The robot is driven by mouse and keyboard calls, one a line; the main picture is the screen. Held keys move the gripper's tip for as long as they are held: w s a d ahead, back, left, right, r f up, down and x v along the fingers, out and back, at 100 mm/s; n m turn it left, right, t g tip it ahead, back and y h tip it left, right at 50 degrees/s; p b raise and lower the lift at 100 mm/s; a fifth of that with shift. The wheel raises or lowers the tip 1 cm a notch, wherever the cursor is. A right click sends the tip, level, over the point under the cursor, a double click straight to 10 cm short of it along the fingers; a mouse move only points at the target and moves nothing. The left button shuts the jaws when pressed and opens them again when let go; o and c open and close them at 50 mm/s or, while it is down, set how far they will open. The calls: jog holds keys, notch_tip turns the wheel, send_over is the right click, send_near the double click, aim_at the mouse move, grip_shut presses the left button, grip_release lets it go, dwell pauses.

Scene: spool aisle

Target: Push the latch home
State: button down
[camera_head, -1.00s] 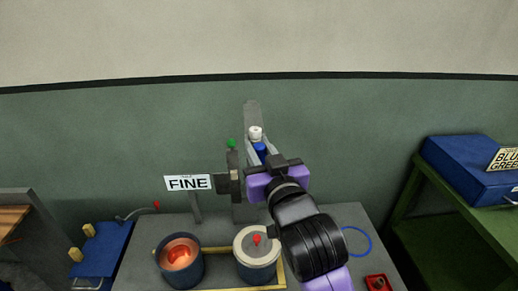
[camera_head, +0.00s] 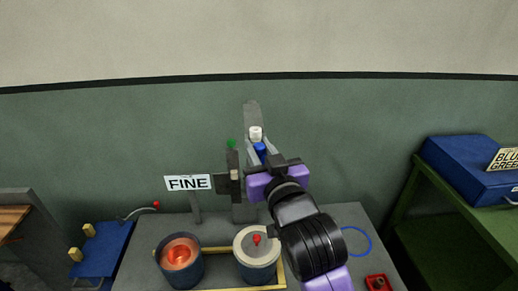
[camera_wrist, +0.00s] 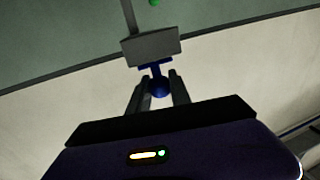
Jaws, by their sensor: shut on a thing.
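A blue knob with a blue crossbar, which looks like the latch handle, sits between my gripper's fingers (camera_wrist: 159,92) in the wrist view. The blue knob (camera_wrist: 160,87) lies against a grey block (camera_wrist: 151,48). In the head view the blue part (camera_head: 260,149) and a white cap (camera_head: 255,133) show in front of a grey upright (camera_head: 252,112). My gripper (camera_head: 258,151) is shut on the blue knob. The far side of the latch is hidden, and I cannot tell how far in it sits.
A FINE sign (camera_head: 188,183) and a green ball (camera_head: 231,143) stand left of my gripper. Two round pots, a glowing one (camera_head: 166,270) and a lidded one (camera_head: 243,268), stand below. A blue ring (camera_head: 367,244) lies at right. A blue case (camera_head: 465,170) stands on a green bench.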

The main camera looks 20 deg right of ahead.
aim_at(264, 153)
jog(key=w, duration=0.1)
jog(key=w+d, duration=0.1)
jog(key=w, duration=0.1)
jog(key=c, duration=1.2)
grip_release()
jog(key=shift+w, duration=0.1)
jog(key=shift+o, duration=0.2)
jog(key=s, duration=0.2)
jog(key=s+b, duration=0.1)
jog(key=s, duration=0.4)
jog(key=shift+a+f+b, duration=0.1)
jog(key=shift+a+b, duration=0.2)
jog(key=shift+b, duration=0.1)
jog(key=shift+s, duration=0.4)
